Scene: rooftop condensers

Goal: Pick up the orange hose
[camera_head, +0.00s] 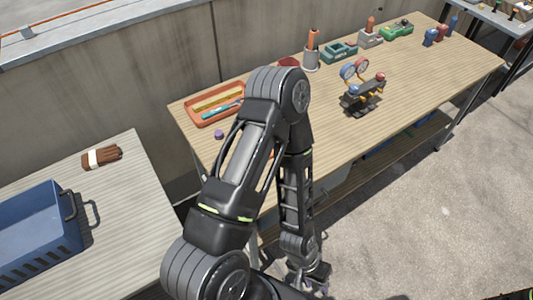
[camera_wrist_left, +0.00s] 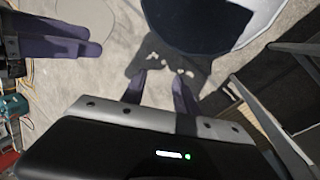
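I cannot pick out an orange hose for certain. A gauge manifold (camera_head: 362,92) with a blue and a red gauge stands on the long wooden table, with small orange-yellow parts at its sides. My left gripper (camera_head: 316,280) hangs low beside the table's front edge in the head view, away from the tabletop things. In the left wrist view its two dark fingers (camera_wrist_left: 160,80) are apart with only floor between them. My right gripper (camera_wrist_left: 85,38) shows at the upper left of that view; its two fingers have a narrow gap, and its opening is unclear.
The long table (camera_head: 420,110) holds an orange tray (camera_head: 190,118) with tools, a grey cup (camera_head: 311,60) with an orange-handled item, and a partly hidden red object (camera_head: 289,62). A blue crate (camera_head: 72,240) and brown bundle (camera_head: 103,157) are on the left table. My arm hides part of the long table.

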